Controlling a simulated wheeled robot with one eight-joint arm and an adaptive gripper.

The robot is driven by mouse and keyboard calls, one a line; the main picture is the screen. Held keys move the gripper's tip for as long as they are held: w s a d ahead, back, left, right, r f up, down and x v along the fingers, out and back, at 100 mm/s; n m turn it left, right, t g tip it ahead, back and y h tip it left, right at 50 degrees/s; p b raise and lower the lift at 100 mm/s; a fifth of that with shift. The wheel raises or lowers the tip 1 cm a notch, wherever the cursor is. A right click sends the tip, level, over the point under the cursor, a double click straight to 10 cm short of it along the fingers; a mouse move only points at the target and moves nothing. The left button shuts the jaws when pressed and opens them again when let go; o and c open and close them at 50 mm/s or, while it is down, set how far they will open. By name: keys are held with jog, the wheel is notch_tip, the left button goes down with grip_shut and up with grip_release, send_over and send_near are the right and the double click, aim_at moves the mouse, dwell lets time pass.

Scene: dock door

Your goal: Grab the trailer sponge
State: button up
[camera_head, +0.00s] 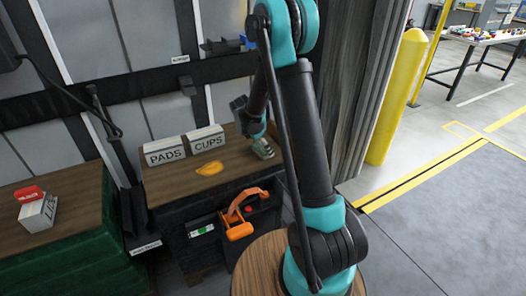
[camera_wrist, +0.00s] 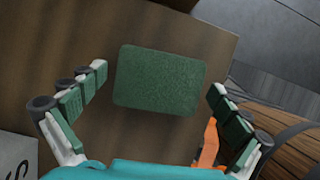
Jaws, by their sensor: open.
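A flat green rectangular sponge (camera_wrist: 160,80) lies on the brown wooden top in the wrist view. My gripper (camera_wrist: 158,84) is open, with one finger to the left of the sponge and one to the right. Both fingers are apart from it, and nothing is held. In the head view my gripper (camera_head: 262,148) is low over the right end of the wooden worktop (camera_head: 165,190). There the sponge cannot be told apart from the gripper.
White boxes marked PADS (camera_head: 165,151) and CUPS (camera_head: 206,139) stand along the worktop's back. A yellow-orange item (camera_head: 209,169) lies in front. A yellow post (camera_head: 398,95) stands at right.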

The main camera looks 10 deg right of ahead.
jog(key=shift+c, duration=0.2)
jog(key=c, duration=0.6)
jog(key=shift+c, duration=0.2)
